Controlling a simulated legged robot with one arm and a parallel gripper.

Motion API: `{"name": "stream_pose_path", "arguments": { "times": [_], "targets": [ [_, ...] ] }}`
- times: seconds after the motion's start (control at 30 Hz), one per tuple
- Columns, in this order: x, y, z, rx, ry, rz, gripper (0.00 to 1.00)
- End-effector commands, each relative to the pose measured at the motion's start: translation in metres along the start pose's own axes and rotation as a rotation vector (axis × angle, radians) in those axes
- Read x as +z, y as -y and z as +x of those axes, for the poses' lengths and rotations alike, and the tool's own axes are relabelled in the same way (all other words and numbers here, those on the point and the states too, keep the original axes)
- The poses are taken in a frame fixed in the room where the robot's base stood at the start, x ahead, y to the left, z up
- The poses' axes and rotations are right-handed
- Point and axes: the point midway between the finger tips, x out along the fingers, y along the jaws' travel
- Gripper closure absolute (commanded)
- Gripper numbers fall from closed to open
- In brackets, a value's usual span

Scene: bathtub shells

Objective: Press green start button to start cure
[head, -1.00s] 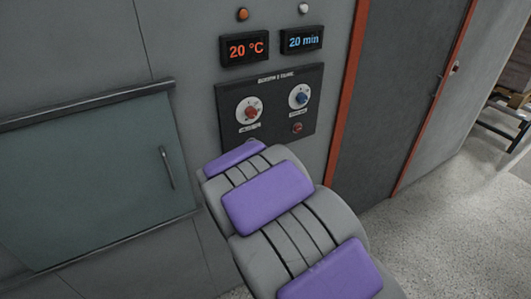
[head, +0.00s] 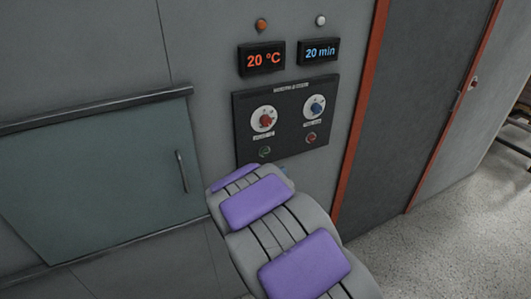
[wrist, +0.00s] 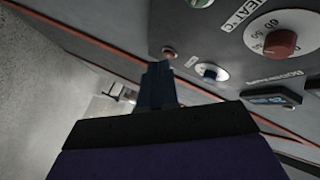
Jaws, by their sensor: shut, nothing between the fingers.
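The green button (head: 264,152) sits at the lower left of the dark control panel (head: 240,125) in the head view, just above the end of my arm. The red button (head: 311,137) sits to its right; it also shows in the wrist view (wrist: 168,52). In the wrist view my gripper (wrist: 158,68) is shut and empty, its dark blue fingers pointing toward the wall. In the picture its tips lie just below the red button; I cannot tell the gap to the panel. In the head view my arm hides most of the gripper.
A red knob (head: 264,119) and a blue knob (head: 316,108) sit above the buttons. Displays read 20 °C (head: 262,58) and 20 min (head: 319,51), with an orange lamp (head: 261,25) and a white lamp (head: 321,20) above. A handled sliding door (head: 95,180) is left; open floor lies right.

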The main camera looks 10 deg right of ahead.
Motion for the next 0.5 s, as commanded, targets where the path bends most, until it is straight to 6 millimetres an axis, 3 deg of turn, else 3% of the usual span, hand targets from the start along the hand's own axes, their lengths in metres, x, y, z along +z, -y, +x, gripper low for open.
{"name": "stream_pose_path", "arguments": {
  "times": [0.5],
  "targets": [
    [0.03,0.033,0.04,0.001,0.004,0.001,1.0]
  ]
}}
